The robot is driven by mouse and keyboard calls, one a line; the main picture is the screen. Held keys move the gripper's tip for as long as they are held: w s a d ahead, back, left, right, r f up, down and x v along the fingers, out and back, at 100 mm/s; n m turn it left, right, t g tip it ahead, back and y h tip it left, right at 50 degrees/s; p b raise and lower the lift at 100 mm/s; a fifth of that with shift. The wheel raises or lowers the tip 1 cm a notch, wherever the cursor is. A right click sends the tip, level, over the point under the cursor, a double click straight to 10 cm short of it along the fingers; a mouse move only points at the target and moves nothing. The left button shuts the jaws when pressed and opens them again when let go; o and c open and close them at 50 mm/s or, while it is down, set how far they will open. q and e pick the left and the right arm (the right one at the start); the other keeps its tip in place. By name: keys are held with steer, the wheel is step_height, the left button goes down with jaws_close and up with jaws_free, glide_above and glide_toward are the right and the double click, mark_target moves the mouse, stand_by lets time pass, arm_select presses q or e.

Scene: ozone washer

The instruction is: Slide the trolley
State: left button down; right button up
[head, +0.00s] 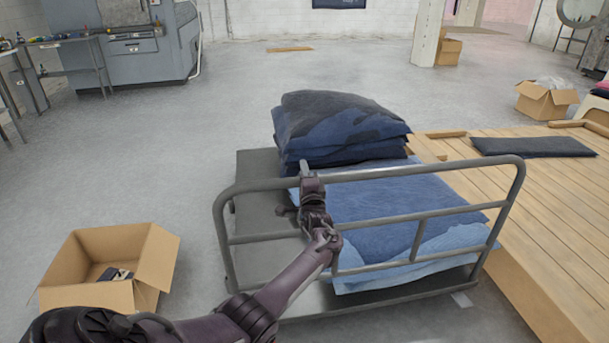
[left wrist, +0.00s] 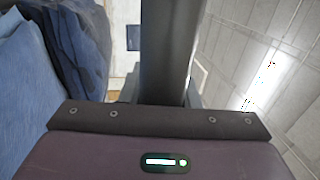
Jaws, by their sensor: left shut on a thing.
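The trolley (head: 262,213) is a grey flat platform with a tubular handle frame on the side nearest me. Folded dark blue jeans (head: 340,128) are stacked at its back, and lighter blue denim (head: 390,210) lies in front of them. My left gripper (head: 305,172) is at the handle's top rail, left of its middle, and is shut on it. In the left wrist view the grey rail (left wrist: 167,50) runs up from the gripper, with denim at the left. The fingertips are partly hidden there. My right gripper is in neither view.
An open cardboard box (head: 110,265) stands on the floor left of the trolley. A wooden platform (head: 545,190) with a dark folded garment (head: 533,146) is close on the right. The floor behind and left of the trolley is mostly clear. A grey machine (head: 140,45) stands far back left.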

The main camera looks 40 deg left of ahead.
arm_select(q)
steer(key=shift+s+a+f, duration=0.15)
steer(key=shift+a+f, duration=0.05)
steer(key=shift+f, duration=0.2)
steer(key=c, duration=1.5)
jaws_free()
steer(key=o, duration=0.4)
steer(key=shift+a, duration=0.2)
steer(key=p+v, duration=0.1)
steer(key=v, duration=0.6)
steer(key=shift+d, duration=0.35)
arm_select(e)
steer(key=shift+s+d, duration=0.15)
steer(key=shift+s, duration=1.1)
arm_select(q)
steer(key=shift+s, duration=0.1)
